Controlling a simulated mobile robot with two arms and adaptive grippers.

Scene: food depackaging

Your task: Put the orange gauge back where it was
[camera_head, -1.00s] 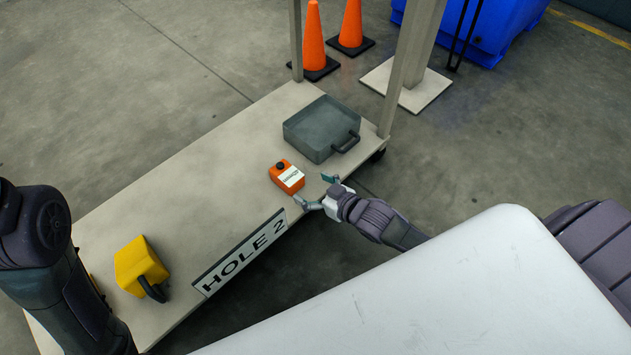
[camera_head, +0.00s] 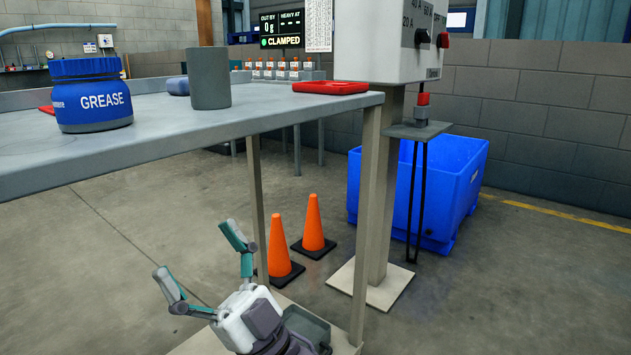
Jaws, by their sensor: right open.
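The orange gauge is not in view now; a second ago an orange item with a white label, perhaps the gauge, sat on the lower shelf. My right gripper (camera_head: 196,250) is open and empty, its fingers spread upward, beside the table and below its top. At the back a rack (camera_head: 284,75) holds several small items with orange parts, too small to make out. My left gripper is out of view.
The tabletop (camera_head: 150,136) carries a blue grease tub (camera_head: 90,105), a grey cylinder (camera_head: 209,78) and a red tray (camera_head: 331,87). Table posts, orange cones (camera_head: 313,225), a control box (camera_head: 390,40) on a pillar and a blue bin (camera_head: 465,185) stand to the right.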

